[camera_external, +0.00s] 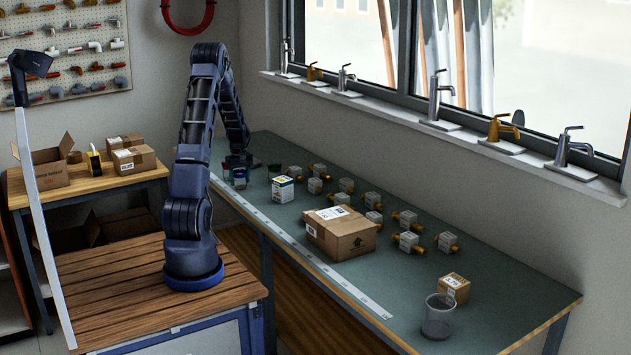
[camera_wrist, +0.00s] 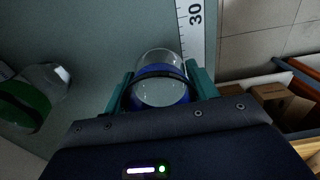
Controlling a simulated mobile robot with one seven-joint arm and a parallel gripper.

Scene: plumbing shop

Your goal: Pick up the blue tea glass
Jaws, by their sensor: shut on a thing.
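The blue tea glass (camera_wrist: 160,92) is clear with a blue band and stands between the two teal fingers of my gripper (camera_wrist: 163,88) in the wrist view. The fingers are shut on its sides. In the external view my gripper (camera_external: 238,163) points down at the far left end of the green bench, with the blue tea glass (camera_external: 239,180) low between its fingers. I cannot tell whether the glass touches the bench top.
A green glass (camera_wrist: 24,100) is left of my gripper in the wrist view. A ruler strip (camera_wrist: 194,30) runs close on the right, along the bench edge.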

